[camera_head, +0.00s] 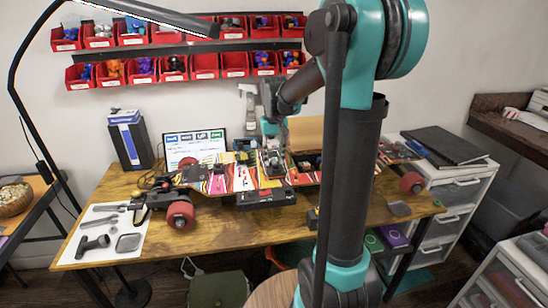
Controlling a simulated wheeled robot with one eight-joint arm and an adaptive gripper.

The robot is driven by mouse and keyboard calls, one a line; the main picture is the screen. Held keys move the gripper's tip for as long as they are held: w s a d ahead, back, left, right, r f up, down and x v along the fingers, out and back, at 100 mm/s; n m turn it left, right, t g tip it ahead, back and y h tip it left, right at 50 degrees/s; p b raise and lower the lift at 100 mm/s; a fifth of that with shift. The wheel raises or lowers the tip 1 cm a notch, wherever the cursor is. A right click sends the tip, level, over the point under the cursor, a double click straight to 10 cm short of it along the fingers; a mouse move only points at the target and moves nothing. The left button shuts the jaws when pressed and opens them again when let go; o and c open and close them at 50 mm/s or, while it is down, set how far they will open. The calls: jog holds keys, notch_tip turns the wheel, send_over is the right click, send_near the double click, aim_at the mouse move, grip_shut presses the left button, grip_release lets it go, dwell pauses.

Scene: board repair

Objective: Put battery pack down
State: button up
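A skateboard with a colourful striped deck (218,179) and red wheels lies across the wooden table. A flat black box with a reddish label (266,198), which looks like the battery pack, is at the front middle edge of the board. I cannot tell whether it rests on the table or is fixed to the board. My gripper (273,160) points down over the middle of the board, just behind and above the black box. Its fingers are small and dark against other dark parts, so I cannot tell whether they hold anything. My arm hides part of the board's right side.
Tools lie on a white mat (75,243) at the table's left. A blue-black box (130,142) and a tilted screen (195,147) stand at the back. Red bins (205,66) hang on the wall. A lamp (150,14) arches overhead. The table's front strip (240,230) is mostly clear.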

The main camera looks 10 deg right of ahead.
aim_at(274, 160)
notch_tip(274, 160, up, 12)
jog(key=shift+r, duration=0.15)
dwell(0.7)
